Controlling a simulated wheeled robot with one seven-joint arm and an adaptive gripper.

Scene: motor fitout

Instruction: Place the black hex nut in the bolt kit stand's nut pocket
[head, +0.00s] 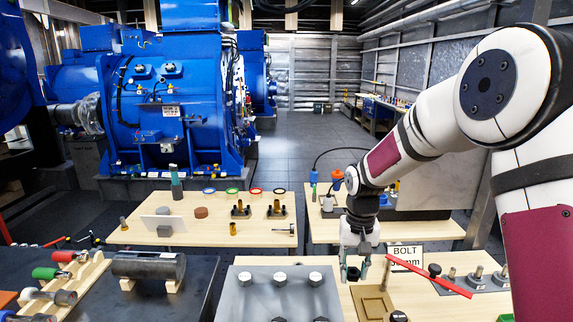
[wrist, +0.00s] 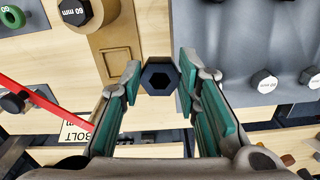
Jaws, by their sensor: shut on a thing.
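The black hex nut (wrist: 160,77) is held between the green-padded fingertips of my gripper (wrist: 158,84) in the wrist view, its hole facing the camera. In the head view my gripper (head: 356,262) points down, with the dark nut (head: 353,273) between its fingers. The tan bolt kit stand (head: 372,303) lies on the wooden table below and slightly right of the gripper. In the wrist view the stand (wrist: 104,42) is up and left of the nut, with a recessed pocket near its lower end. A black bolt head marked 60 mm (wrist: 76,11) is beside that pocket. The nut's height above the stand is unclear.
A grey plate with several bolts (head: 280,290) lies left of the gripper. A red bar (head: 428,275) and a BOLT sign (head: 405,256) stand to the right, near a grey plate with several pegs (head: 465,283). More wooden tables (head: 150,233) stand behind.

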